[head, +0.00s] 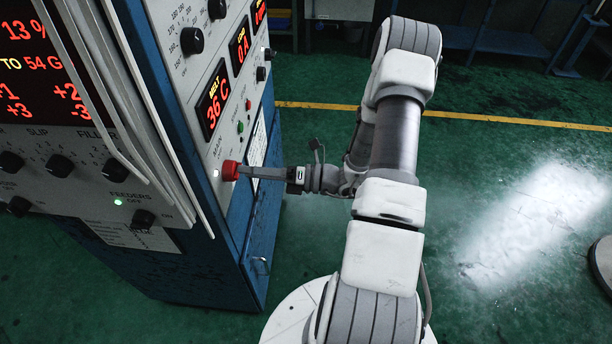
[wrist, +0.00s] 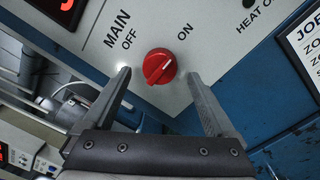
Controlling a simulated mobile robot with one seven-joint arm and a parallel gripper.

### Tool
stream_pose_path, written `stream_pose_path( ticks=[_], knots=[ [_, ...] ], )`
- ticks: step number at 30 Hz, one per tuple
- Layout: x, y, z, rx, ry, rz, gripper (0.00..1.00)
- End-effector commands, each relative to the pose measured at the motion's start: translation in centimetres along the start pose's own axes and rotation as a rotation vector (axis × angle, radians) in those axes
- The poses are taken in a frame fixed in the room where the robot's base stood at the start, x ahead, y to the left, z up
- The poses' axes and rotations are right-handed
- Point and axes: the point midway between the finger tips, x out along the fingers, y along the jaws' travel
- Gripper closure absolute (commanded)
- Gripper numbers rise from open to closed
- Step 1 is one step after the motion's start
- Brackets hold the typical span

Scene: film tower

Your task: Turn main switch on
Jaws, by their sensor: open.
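The main switch is a round red knob (head: 230,170) low on the cabinet's grey panel. In the wrist view the knob (wrist: 159,67) sits below the printed words MAIN, OFF and ON. My gripper (head: 243,170) reaches the panel from the right in the head view. In the wrist view my gripper (wrist: 160,77) is open, one finger on each side of the knob, with gaps between. Nothing is held. The left fingertip partly covers a white glow on the panel.
Above the knob are a red MELT display (head: 213,99) reading 36 C, and small green and red buttons. A HEAT label stands right of ON in the wrist view. A blue cabinet door (head: 262,220) lies below. The green floor (head: 480,170) to the right is mostly clear.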

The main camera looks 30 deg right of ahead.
Motion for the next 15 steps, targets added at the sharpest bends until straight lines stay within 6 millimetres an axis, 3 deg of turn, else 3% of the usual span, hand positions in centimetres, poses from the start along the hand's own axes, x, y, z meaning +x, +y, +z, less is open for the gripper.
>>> stream_pose_path(
  ticks=[9, 15],
  knots=[
    [-8.0, -0.2, 0.0, -0.001, -0.003, -0.005, 0.09],
    [-12.0, -0.1, 0.0, 0.000, -0.002, -0.003, 0.09]
  ],
)
